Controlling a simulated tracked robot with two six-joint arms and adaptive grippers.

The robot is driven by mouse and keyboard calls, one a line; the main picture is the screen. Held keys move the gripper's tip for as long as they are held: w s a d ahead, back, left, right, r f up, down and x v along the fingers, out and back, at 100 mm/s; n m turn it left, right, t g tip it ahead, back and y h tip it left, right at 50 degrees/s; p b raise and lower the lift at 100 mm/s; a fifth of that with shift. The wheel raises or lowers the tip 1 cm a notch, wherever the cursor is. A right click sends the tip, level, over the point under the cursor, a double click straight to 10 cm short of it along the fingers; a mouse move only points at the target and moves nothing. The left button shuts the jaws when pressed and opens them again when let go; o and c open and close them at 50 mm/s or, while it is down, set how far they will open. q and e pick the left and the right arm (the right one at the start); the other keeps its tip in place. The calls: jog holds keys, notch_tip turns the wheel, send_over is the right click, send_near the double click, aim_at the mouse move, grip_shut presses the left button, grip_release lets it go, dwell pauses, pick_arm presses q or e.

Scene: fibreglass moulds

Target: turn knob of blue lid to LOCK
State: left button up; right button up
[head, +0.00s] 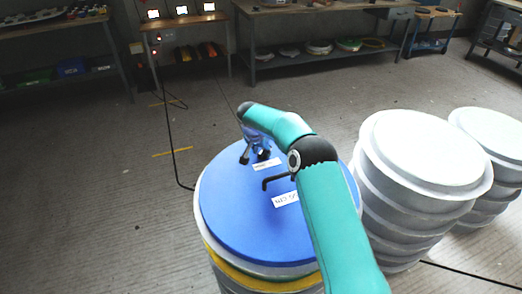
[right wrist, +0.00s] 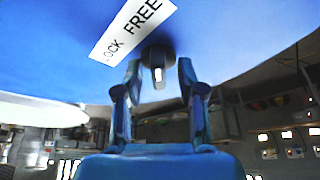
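The blue lid (head: 233,212) sits on a drum in the middle of the head view and fills the top of the right wrist view (right wrist: 60,40). A white label (right wrist: 132,30) on it reads LOCK and FREE. Beside the label is a dark round knob (right wrist: 158,58) with a pale mark facing the camera. My right gripper (head: 255,157) is open over the far part of the lid. In the right wrist view its fingertips (right wrist: 158,70) stand either side of the knob, with gaps visible; contact is not seen. The knob is hidden in the head view. My left gripper is not in view.
A black handle (head: 277,182) and a second label (head: 285,200) are on the lid, close to my right arm. Grey drums (head: 425,150) with pale lids stand at the right. Benches (head: 320,50) line the back. The floor at left is mostly clear.

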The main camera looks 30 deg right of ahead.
grip_shut()
jog(key=shift+a, duration=0.1)
jog(key=shift+d+n+t+b, duration=0.2)
jog(key=shift+n+t+b, duration=0.2)
jog(key=shift+n+b, duration=0.45)
jog(key=shift+n+t+y+b, duration=0.3)
jog(key=shift+n+y+b, duration=0.15)
jog(key=shift+n, duration=0.8)
jog(key=n, duration=0.1)
jog(key=n+y, duration=0.1)
jog(key=shift+s+d+r+n, duration=0.1)
jog(key=shift+r+n, duration=0.05)
jog(key=shift+n, duration=0.25)
jog(key=n+y+p, duration=0.1)
jog(key=n, duration=0.2)
jog(key=shift+n+t+y+p, duration=0.25)
jog(key=shift+n+t+p, duration=0.05)
jog(key=shift+t, duration=0.1)
jog(key=n+y, duration=0.1)
jog(key=n, duration=0.2)
jog(key=n+y+p, duration=0.1)
jog(key=n, duration=0.2)
jog(key=shift+d+n+g, duration=0.15)
jog(key=shift+n+g, duration=0.15)
jog(key=shift+g, duration=0.1)
